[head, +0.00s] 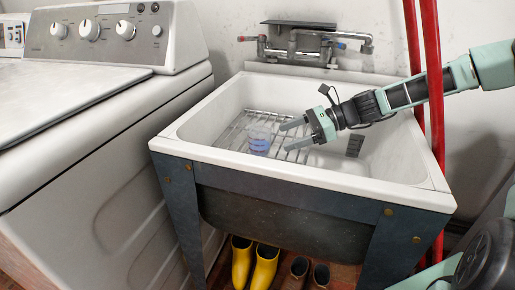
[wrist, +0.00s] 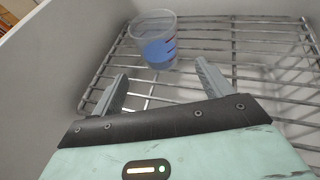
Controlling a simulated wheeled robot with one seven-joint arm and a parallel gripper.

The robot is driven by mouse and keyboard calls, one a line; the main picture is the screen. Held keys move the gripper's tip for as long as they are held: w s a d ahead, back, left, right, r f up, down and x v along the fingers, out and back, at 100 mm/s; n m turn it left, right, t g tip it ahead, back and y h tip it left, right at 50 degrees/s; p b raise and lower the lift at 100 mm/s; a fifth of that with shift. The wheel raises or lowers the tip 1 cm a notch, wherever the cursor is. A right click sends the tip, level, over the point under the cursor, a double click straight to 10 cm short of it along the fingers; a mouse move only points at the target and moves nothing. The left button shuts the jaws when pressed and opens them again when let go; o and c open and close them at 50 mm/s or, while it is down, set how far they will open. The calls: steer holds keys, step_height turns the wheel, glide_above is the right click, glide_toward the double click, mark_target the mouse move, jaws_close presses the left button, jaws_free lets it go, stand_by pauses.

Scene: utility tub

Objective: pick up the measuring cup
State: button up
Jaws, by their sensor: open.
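The measuring cup (head: 259,139) is clear with blue in its lower part and stands on a wire rack (head: 232,133) inside the utility tub. In the wrist view the cup (wrist: 154,40) shows red marks on its side and stands beyond my fingertips, roughly in line with the gap between them. My gripper (head: 289,135) is open and empty, reaching in from the right, with its fingers pointing at the cup. In the wrist view the two fingers (wrist: 160,75) are spread apart, and neither touches the cup. Nothing hides the cup.
The tub's white rim (head: 300,171) and walls surround the rack. A faucet (head: 300,45) is on the wall behind. Red pipes (head: 433,70) rise at the right, close to my arm. A washing machine (head: 110,120) stands left. Yellow boots (head: 264,268) are below the tub.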

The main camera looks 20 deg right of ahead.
mark_target(267, 145)
steer(key=x, duration=0.3)
steer(key=shift+f+b, duration=0.15)
steer(key=shift+b, duration=0.2)
steer(key=b+x, duration=0.1)
steer(key=x, duration=0.3)
steer(key=shift+f+b, duration=0.15)
steer(key=shift+b, duration=0.25)
steer(key=shift+w+a+f, duration=0.15)
steer(key=shift+w+a, duration=0.05)
steer(key=shift+a, duration=0.4)
steer(key=c, duration=1.1)
